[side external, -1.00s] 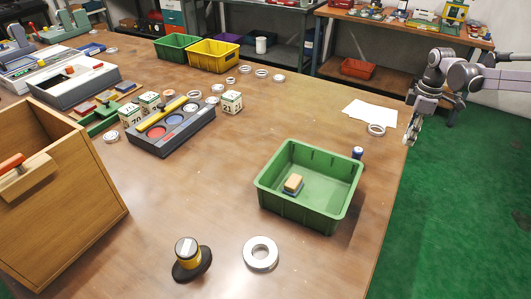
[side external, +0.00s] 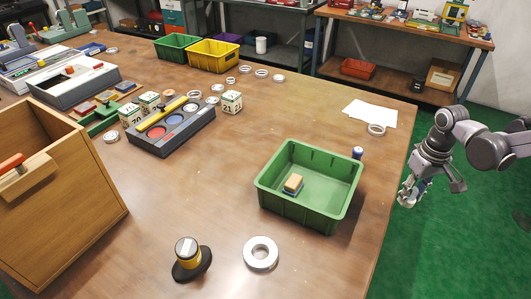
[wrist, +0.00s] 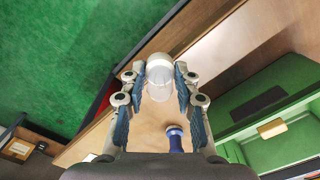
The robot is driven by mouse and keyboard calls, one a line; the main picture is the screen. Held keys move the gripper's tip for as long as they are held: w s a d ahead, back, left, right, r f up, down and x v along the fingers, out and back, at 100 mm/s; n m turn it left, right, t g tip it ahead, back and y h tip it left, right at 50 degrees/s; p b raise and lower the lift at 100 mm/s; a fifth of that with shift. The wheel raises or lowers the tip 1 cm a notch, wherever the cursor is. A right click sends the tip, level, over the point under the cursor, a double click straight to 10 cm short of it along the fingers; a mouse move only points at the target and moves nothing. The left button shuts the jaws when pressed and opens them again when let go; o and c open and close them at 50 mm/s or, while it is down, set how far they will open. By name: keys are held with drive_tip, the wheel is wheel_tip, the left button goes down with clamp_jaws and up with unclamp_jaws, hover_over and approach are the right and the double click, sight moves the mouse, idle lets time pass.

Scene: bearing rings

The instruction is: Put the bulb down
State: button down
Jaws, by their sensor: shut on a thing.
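My gripper (side external: 407,197) hangs just off the right edge of the table, over the green floor. In the wrist view, my gripper (wrist: 159,88) is shut on the bulb (wrist: 159,80), a clear rounded piece with a white end, held between the blue finger pads. In the side view the bulb is too small to make out clearly at the fingertips.
A green bin (side external: 275,195) with a sponge-like block (side external: 293,183) stands near the right table edge. A small blue piece (side external: 357,153) stands behind it. White paper (side external: 370,112) and a ring (side external: 377,129) lie farther back. The table's front middle has free room.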

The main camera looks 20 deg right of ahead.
drive_tip(key=shift+w, duration=0.1)
drive_tip(key=w+d+r+n, duration=0.3)
drive_tip(key=w+d+n, duration=0.4)
drive_tip(key=w, duration=0.3)
drive_tip(key=w+d+r+n, duration=0.3)
drive_tip(key=w+d+n, duration=0.4)
drive_tip(key=w, duration=0.3)
drive_tip(key=shift+d+r, duration=0.3)
drive_tip(key=shift+d, duration=0.4)
drive_tip(key=w+a+f, duration=0.2)
drive_tip(key=a, duration=0.1)
drive_tip(key=w+a+f, duration=0.2)
drive_tip(key=a, duration=0.1)
drive_tip(key=w+a+f, duration=0.2)
drive_tip(key=a+f, duration=0.1)
drive_tip(key=shift+w+a, duration=0.25)
drive_tip(key=shift+w, duration=0.15)
drive_tip(key=shift+f, duration=1.85)
drive_tip(key=shift+f, duration=0.15)
